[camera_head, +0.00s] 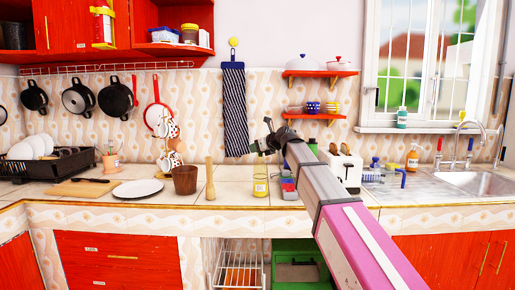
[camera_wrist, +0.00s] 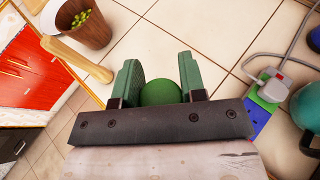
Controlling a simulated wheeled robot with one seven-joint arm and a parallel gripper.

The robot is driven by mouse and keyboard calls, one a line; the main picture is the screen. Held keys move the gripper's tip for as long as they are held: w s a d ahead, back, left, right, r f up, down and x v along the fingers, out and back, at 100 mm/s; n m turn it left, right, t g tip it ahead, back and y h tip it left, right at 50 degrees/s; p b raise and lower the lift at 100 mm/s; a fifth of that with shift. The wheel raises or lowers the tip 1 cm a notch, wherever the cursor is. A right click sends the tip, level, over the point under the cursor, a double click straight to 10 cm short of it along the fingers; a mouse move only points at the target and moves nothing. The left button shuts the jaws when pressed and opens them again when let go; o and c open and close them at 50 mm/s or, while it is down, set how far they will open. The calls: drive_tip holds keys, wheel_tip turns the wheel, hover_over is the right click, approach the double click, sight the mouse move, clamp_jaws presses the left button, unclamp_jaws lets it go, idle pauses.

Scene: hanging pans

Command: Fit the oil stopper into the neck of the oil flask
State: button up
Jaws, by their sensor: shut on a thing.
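The oil flask (camera_head: 261,184) is a clear bottle with yellow oil and a pale label, upright on the tiled counter. My gripper (camera_head: 262,146) is just above the flask's top in the head view. In the wrist view, a round green stopper (camera_wrist: 160,92) sits between the two green fingers of my gripper (camera_wrist: 160,80), which is shut on it. The stopper's lower part is hidden, and the flask is not visible in the wrist view. I cannot tell whether the stopper is exactly over the neck.
A wooden pestle (camera_head: 210,179) and a brown cup (camera_head: 185,180) stand left of the flask. A white toaster (camera_head: 345,172) is to the right. A power strip with a plug (camera_wrist: 265,95) lies near the gripper. A white plate (camera_head: 138,189) lies farther left.

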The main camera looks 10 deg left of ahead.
drive_tip(key=shift+f, duration=0.35)
idle(0.4)
drive_tip(key=o, duration=1)
drive_tip(key=v, duration=1.1)
wheel_tip(320, 180, up, 6)
